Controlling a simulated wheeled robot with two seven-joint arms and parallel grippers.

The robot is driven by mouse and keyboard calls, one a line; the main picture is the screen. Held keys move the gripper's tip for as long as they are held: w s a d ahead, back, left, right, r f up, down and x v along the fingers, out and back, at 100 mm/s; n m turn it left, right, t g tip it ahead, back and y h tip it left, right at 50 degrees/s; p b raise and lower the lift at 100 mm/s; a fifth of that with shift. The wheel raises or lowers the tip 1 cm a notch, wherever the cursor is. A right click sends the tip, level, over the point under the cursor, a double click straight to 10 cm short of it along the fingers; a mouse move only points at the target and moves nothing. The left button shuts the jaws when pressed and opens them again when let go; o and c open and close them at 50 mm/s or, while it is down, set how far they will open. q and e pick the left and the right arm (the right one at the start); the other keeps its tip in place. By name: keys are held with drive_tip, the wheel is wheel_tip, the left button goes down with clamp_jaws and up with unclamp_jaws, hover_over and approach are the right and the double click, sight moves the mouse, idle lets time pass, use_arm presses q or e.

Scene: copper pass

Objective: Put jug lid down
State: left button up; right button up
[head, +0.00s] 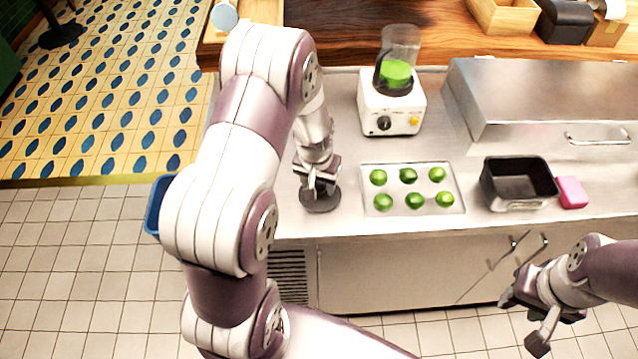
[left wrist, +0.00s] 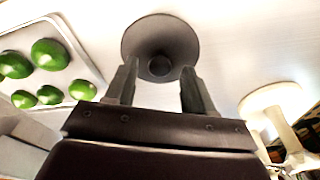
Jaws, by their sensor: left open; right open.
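The jug lid (head: 321,202), a dark grey disc with a round knob, lies on the steel counter near its front edge. It also shows in the left wrist view (left wrist: 160,38). My left gripper (head: 318,186) is right above it, pointing down. In the left wrist view its open fingers (left wrist: 158,78) stand on either side of the knob, apart from it as far as I can see. The blender (head: 392,106) stands behind, its clear jug (head: 401,45) holding something green. My right gripper (head: 527,318) is open and empty in front of the counter.
A tray (head: 398,164) with several green limes (head: 408,175) lies right of the lid. Further right are a black bin (head: 517,201), a pink block (head: 571,192) and a steel box with a handle (head: 540,105). The counter between lid and blender is clear.

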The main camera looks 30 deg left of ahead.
sight(318, 203)
use_arm(q)
wheel_tip(318, 203, up, 11)
drive_tip(key=s, duration=0.2)
drive_tip(key=s+d+m, duration=0.2)
drive_tip(key=s+d, duration=0.6)
drive_tip(key=s, duration=0.3)
drive_tip(key=shift+f+b, duration=0.2)
drive_tip(key=shift+b, duration=0.1)
